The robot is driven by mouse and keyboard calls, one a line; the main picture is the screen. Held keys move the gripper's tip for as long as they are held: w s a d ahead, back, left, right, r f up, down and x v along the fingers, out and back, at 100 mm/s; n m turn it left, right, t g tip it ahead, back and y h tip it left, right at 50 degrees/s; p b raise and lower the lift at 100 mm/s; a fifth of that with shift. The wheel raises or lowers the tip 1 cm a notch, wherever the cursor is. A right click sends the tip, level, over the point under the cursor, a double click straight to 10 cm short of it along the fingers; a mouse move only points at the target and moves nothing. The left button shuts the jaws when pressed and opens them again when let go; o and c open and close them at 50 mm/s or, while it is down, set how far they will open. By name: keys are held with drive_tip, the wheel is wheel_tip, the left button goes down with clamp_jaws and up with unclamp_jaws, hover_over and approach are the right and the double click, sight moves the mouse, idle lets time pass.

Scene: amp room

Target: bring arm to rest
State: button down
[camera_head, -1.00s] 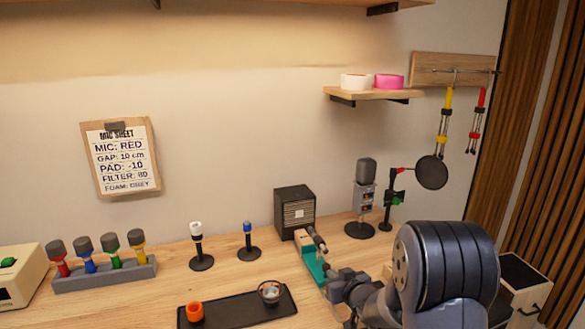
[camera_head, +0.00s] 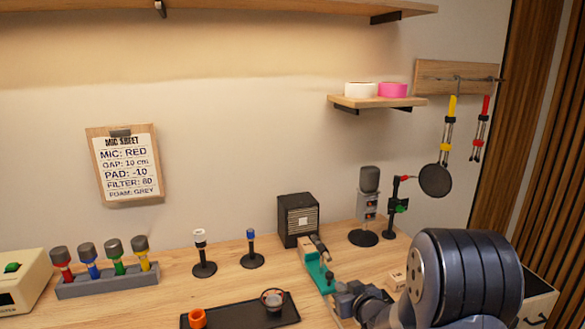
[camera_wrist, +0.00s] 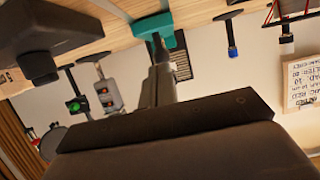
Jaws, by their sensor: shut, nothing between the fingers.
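My arm shows at the lower right of the head view, its big dark ribbed joint over the desk's right end. My gripper (camera_head: 330,275) points left and away, beside the teal holder (camera_head: 314,262) on the desk. In the wrist view my gripper (camera_wrist: 158,66) is shut with nothing held, and the teal holder (camera_wrist: 153,27) shows just beyond it. I cannot tell whether they touch. Part of the gripper is hidden behind the wrist in the head view.
A black tray (camera_head: 245,317) with an orange cup and a small bowl lies left of the gripper. A dark speaker (camera_head: 298,219), grey microphone (camera_head: 368,180) and small stands are behind.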

sight(331, 279)
drive_tip(key=v, duration=0.3)
drive_tip(key=shift+s+d, duration=0.1)
drive_tip(key=shift+s, duration=0.15)
drive_tip(key=x, duration=0.7)
drive_tip(key=s+d, duration=0.1)
drive_tip(key=s, duration=0.2)
drive_tip(key=s+d, duration=0.1)
drive_tip(key=s, duration=0.2)
drive_tip(key=s+d, duration=0.1)
drive_tip(key=s, duration=0.2)
drive_tip(key=shift+s+r, duration=0.1)
drive_tip(key=shift+r, duration=0.05)
drive_tip(key=shift+s+d+r, duration=0.1)
drive_tip(key=shift+s+d, duration=0.05)
drive_tip(key=shift+s, duration=0.35)
